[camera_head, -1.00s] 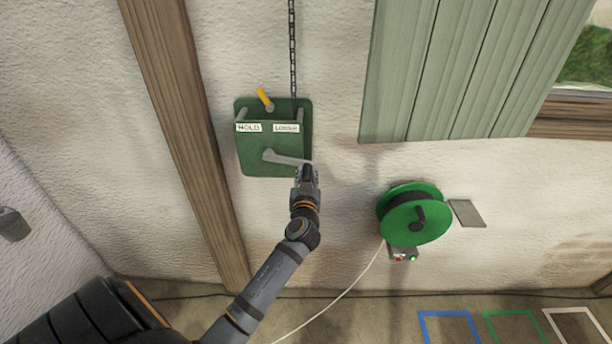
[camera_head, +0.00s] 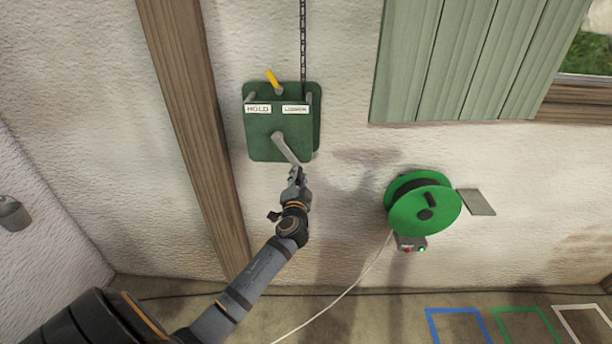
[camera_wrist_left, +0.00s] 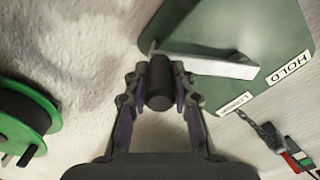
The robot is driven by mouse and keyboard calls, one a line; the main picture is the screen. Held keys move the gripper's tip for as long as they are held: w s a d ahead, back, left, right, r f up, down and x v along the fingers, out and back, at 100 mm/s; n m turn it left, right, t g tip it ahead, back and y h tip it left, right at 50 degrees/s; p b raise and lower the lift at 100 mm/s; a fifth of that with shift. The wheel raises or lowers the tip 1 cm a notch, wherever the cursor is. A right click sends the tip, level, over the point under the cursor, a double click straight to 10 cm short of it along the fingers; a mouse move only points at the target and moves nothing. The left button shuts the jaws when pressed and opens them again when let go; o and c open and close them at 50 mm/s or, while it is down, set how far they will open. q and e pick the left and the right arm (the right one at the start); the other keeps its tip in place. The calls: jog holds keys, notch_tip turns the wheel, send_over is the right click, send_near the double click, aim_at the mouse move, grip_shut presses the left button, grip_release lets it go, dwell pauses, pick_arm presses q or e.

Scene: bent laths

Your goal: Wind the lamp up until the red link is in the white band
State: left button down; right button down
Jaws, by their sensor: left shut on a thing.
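The green winch box (camera_head: 280,140) is on the wall with HOLD (camera_head: 258,109) and LOWER (camera_head: 295,109) labels. Its yellow-tipped lever (camera_head: 271,78) leans up and left, toward the HOLD side. The chain (camera_head: 303,45) runs up from the box out of view. My left gripper (camera_head: 297,178) is shut on the dark grip (camera_wrist_left: 158,84) of the grey crank (camera_head: 287,149); the crank points down and right. A small red piece (camera_wrist_left: 288,160) shows at the wrist view's right edge; I cannot tell if it is the red link. The lamp and white band are not clearly visible. My right gripper is not in view.
A green cable reel (camera_head: 422,212) is on the wall to the right, with a small button box (camera_head: 411,244) below. A wooden post (camera_head: 190,110) stands left of the winch and a green shutter (camera_head: 450,65) hangs upper right. Coloured floor outlines lie lower right.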

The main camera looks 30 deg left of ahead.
pick_arm(q)
jog(key=s+a+f+m+p, duration=0.1)
jog(key=s+a+f+m, duration=0.1)
jog(key=s+a+m, duration=0.2)
jog(key=shift+a+m, duration=1.25)
jog(key=shift+m, duration=0.55)
jog(key=c, duration=1.1)
grip_release()
jog(key=shift+a, duration=0.1)
jog(key=v, duration=1.2)
